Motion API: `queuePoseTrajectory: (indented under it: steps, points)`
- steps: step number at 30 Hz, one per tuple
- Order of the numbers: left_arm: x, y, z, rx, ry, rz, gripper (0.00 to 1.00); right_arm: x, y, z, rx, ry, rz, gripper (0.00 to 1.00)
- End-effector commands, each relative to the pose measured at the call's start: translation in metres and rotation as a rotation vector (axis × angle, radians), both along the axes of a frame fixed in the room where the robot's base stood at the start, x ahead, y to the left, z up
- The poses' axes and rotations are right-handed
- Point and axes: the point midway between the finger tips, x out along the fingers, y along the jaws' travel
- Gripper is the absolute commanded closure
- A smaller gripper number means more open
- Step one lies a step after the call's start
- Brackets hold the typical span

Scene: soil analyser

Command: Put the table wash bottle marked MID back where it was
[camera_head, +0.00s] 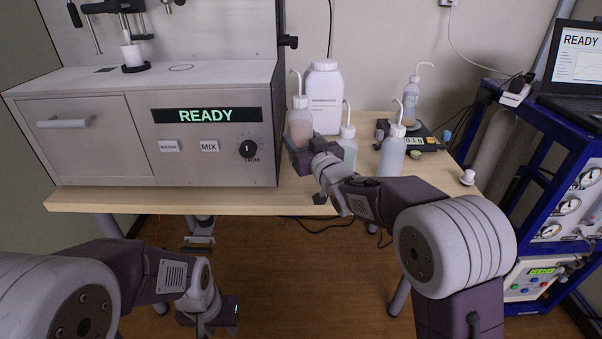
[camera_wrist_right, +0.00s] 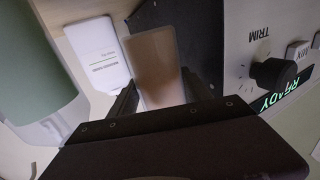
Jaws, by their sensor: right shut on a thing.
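My right gripper (camera_head: 299,155) is shut on a wash bottle with pinkish-brown contents (camera_head: 300,119), beside the right end of the analyser. In the right wrist view this bottle (camera_wrist_right: 157,68) is between the two fingers. Its base is hidden in the head view, so I cannot tell whether it touches the table. A wash bottle with pale green contents (camera_head: 348,148) and one with pale blue-grey contents (camera_head: 393,151) stand to its right. No MID mark is readable on any of them. My left gripper (camera_head: 210,316) is low in front of the table; its jaws are unclear.
A large white labelled bottle (camera_head: 323,95) stands just behind the held one. Another wash bottle (camera_head: 413,100) stands at the back right by a small scale (camera_head: 426,141). The analyser (camera_head: 200,135) reads READY. The table's front right (camera_head: 440,182) is mostly clear. A blue rack (camera_head: 545,135) is at the right.

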Motion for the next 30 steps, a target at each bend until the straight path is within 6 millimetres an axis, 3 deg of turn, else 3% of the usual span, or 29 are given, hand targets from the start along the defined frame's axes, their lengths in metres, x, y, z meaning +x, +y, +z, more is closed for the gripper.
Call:
queuePoseTrajectory:
  steps: [2,8,12,15,28,29,30]
  points:
    - [0.0,0.0,-0.007,0.0,0.0,0.0,0.64,0.0,0.0,-0.012,0.001,-0.002,0.0,0.66]
    - [0.0,0.0,-0.009,0.0,0.0,0.0,0.64,0.0,0.0,-0.018,0.001,-0.003,0.0,0.66]
    - [0.0,0.0,-0.026,0.0,0.0,0.0,0.64,0.0,0.0,-0.052,0.001,0.001,0.0,0.66]
    - [0.0,0.0,-0.032,0.0,0.0,0.0,0.64,0.0,0.0,-0.066,0.001,-0.002,0.0,0.66]
    - [0.0,0.0,-0.036,0.0,0.0,0.0,0.64,0.0,0.0,-0.073,0.001,-0.003,0.0,0.66]
    - [0.0,0.0,-0.034,0.0,0.0,0.0,0.64,0.0,0.0,-0.073,0.0,0.0,0.0,0.35]
    - [0.0,0.0,-0.033,0.0,0.0,0.0,0.64,0.0,0.0,-0.072,0.0,0.0,0.0,0.24]
